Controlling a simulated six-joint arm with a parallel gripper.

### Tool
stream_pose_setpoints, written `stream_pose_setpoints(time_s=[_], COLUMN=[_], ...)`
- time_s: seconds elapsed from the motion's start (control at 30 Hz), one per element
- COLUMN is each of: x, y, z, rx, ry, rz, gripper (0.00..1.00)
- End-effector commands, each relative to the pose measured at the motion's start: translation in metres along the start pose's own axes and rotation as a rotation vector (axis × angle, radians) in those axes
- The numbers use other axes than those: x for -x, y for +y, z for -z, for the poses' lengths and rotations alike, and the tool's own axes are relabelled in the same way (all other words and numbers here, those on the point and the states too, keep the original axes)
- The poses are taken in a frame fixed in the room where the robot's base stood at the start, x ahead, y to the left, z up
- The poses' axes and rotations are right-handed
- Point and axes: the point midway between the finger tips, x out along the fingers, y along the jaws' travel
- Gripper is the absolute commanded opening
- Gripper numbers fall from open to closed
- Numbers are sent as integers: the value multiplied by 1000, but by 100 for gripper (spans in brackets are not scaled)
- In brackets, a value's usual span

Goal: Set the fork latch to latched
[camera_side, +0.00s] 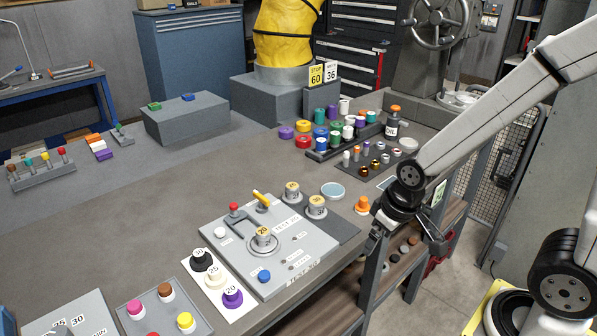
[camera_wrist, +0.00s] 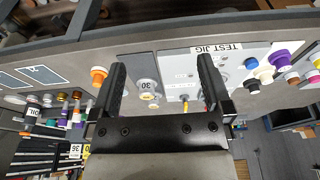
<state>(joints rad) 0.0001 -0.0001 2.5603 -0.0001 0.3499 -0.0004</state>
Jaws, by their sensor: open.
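The grey test jig plate (camera_side: 290,262) lies flat on the bench in the side view. Near its back left edge are a red-knobbed post (camera_side: 234,208) by a dark grey U-shaped bracket and a tilted yellow-handled lever (camera_side: 261,198). I cannot tell which is the fork latch, or whether it is latched. My gripper (camera_side: 405,236) is open and empty, right of the jig near the bench's front edge. In the wrist view my gripper (camera_wrist: 160,65) shows two spread fingers, the right one overlapping the jig (camera_wrist: 235,62).
Left of the jig, black, cream and purple knobs (camera_side: 232,297) stand on a white strip. Bottles and coloured spools (camera_side: 335,130) crowd the back right.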

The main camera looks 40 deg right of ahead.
Motion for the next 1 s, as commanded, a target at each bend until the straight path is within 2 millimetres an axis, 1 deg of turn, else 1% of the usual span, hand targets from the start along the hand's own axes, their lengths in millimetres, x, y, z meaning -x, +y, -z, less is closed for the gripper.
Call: stream_pose_setpoints(time_s=[0.4,0.43,0.47,0.5,0.53,0.67,0.77,0.87,1.0], x=[0,0,0,0,0,0,-1,-3,-7], y=[0,0,0,0,0,-1,-3,-6,-12], z=[0,0,0,1,1,9,22,42,79], rx=[0,0,0,0,1,13,35,69,134], ry=[0,0,0,0,1,2,3,5,11], rz=[0,0,0,0,0,3,8,16,33], gripper=[100,97,87,75,67,67,67,67,67])
